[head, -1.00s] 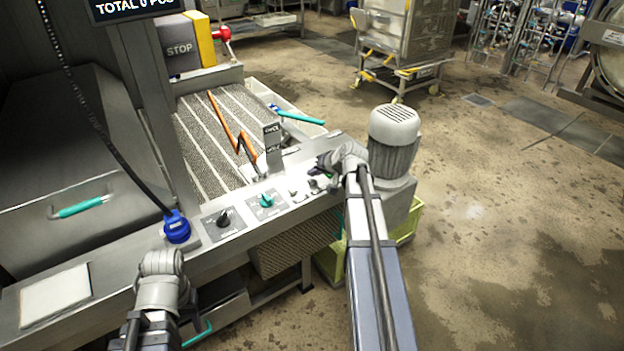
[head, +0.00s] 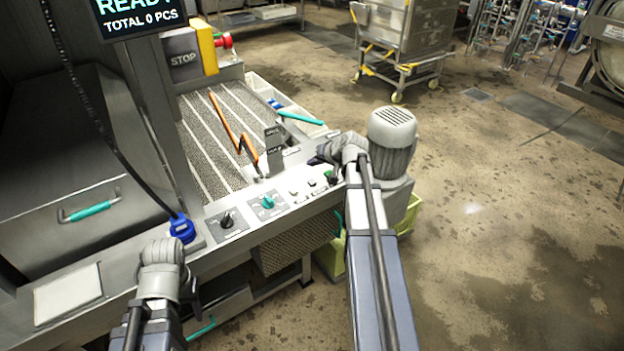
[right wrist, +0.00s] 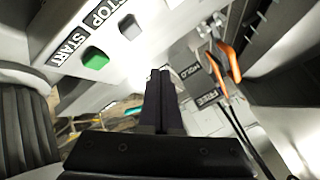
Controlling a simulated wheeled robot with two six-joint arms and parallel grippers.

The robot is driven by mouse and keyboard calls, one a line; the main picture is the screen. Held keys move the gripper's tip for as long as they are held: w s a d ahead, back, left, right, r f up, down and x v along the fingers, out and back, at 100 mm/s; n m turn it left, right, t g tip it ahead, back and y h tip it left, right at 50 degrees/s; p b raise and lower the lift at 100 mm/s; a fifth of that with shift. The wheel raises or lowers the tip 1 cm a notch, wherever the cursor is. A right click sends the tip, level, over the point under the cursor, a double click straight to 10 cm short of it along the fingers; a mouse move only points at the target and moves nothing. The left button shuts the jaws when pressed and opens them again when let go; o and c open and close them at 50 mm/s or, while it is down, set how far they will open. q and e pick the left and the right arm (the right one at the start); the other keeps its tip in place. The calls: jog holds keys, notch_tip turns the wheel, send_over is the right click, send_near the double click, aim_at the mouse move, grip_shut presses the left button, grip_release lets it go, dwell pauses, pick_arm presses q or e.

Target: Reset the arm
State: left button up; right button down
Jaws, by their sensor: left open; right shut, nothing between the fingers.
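An orange jointed arm (head: 232,125) lies over the ribbed conveyor, its lower end by an upright dark labelled plate (head: 273,142). Orange parts (right wrist: 230,62) also show in the right wrist view, beside a plate reading FREE (right wrist: 208,97). My right gripper (head: 322,154) is shut and empty above the right end of the control panel. In the right wrist view its fingers (right wrist: 162,78) are together, between the green START button (right wrist: 95,58) and the labelled plates, touching neither as far as I can tell. My left gripper (head: 162,252) is over the panel's left part; its fingertips are hidden.
The front panel has a black knob (head: 226,220) and a teal knob (head: 267,202). A blue connector (head: 181,228) with a black cable stands to their left. A grey motor (head: 391,140) stands beside my right arm. A display (head: 138,18) reads READY, TOTAL 0 PCS.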

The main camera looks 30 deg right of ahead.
dwell(0.6)
jog(key=a+n, duration=0.1)
jog(key=a, duration=0.3)
jog(key=s+a+f+g, duration=0.1)
jog(key=a, duration=0.3)
jog(key=s+a+f+n+g+y, duration=0.1)
jog(key=a, duration=0.3)
jog(key=shift+s+a+n, duration=0.1)
jog(key=shift+s+n, duration=0.05)
jog(key=shift+n, duration=0.15)
jog(key=s+a+f+n+g+p, duration=0.1)
jog(key=s+a+n+g, duration=0.2)
jog(key=s+a, duration=0.45)
jog(key=s+a+f+n+g, duration=0.2)
jog(key=s+a, duration=0.3)
jog(key=a, duration=0.6)
pick_arm(q)
jog(key=shift+r+p, duration=0.4)
jog(key=shift+r, duration=0.45)
pick_arm(e)
jog(key=s+a+n+g+h, duration=0.2)
jog(key=s+a, duration=0.4)
jog(key=s, duration=0.5)
jog(key=shift+s+a+n+h, duration=0.2)
jog(key=shift+n+h, duration=0.4)
jog(key=shift+h, duration=0.4)
